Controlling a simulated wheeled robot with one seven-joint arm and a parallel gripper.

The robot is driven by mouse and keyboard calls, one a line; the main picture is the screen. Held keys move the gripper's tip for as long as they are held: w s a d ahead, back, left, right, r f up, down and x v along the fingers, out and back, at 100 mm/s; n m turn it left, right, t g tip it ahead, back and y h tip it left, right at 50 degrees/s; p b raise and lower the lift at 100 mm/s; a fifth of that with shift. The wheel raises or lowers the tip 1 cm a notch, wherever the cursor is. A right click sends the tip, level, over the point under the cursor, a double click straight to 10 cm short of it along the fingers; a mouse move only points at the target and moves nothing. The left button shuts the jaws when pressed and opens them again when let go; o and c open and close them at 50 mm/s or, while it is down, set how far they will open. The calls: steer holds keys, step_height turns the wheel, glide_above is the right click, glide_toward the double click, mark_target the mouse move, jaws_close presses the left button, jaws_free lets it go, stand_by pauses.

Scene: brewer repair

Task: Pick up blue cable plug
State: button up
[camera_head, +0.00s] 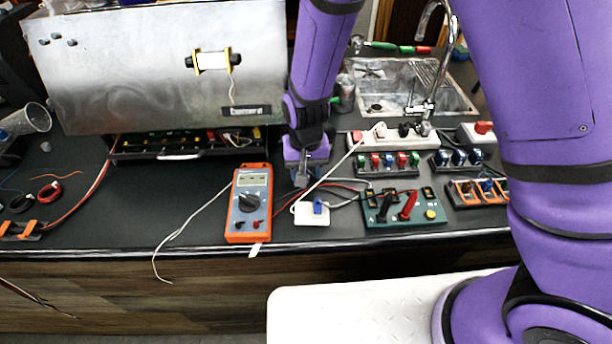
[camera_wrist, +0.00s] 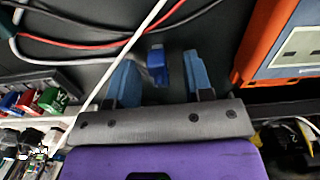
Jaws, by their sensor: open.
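In the wrist view a small blue plug (camera_wrist: 158,65) with a grey part at its side is between the two blue-grey fingers of my gripper (camera_wrist: 161,72). The fingers stand apart, with a dark gap visible beside the plug, closest on the left. In the head view my gripper (camera_head: 303,176) points down over the counter, right of the orange multimeter (camera_head: 249,205). A small blue piece (camera_head: 318,207) sits on a white block (camera_head: 311,218) just in front of it. I cannot tell whether this is the same plug.
A white cable (camera_wrist: 140,30) crosses beside the left finger, with red and black cables (camera_wrist: 75,45) beyond. The multimeter also shows at right in the wrist view (camera_wrist: 280,50). A green tester board (camera_head: 405,208) with probes and several connector racks (camera_head: 388,170) stand to the right.

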jaws_close()
stand_by(0.3)
